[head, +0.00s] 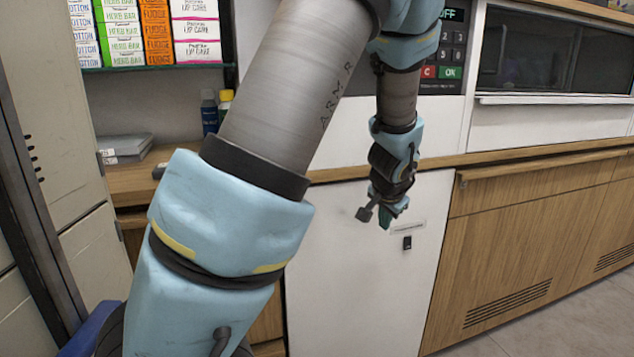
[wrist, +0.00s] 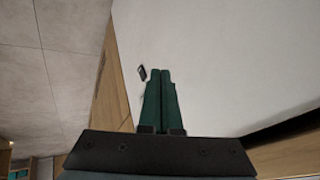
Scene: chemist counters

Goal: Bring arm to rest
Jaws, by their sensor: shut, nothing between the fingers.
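My gripper (head: 391,215) hangs pointing down in front of a white panel (head: 350,265) below the counter in the head view. Its two green fingers lie side by side, shut with nothing between them, in the wrist view (wrist: 161,75). My arm reaches up from the lower left, out of the top of the head view, and comes down again to the gripper. The lower arm hides part of the counter and cabinets behind it.
A wooden counter edge (head: 480,157) runs behind my arm, with wooden cabinets (head: 545,240) at right. A keypad (head: 442,55) and a dark window (head: 527,52) are above. Boxes (head: 120,30) stand on a shelf at upper left. Tiled floor (head: 590,325) is clear at lower right.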

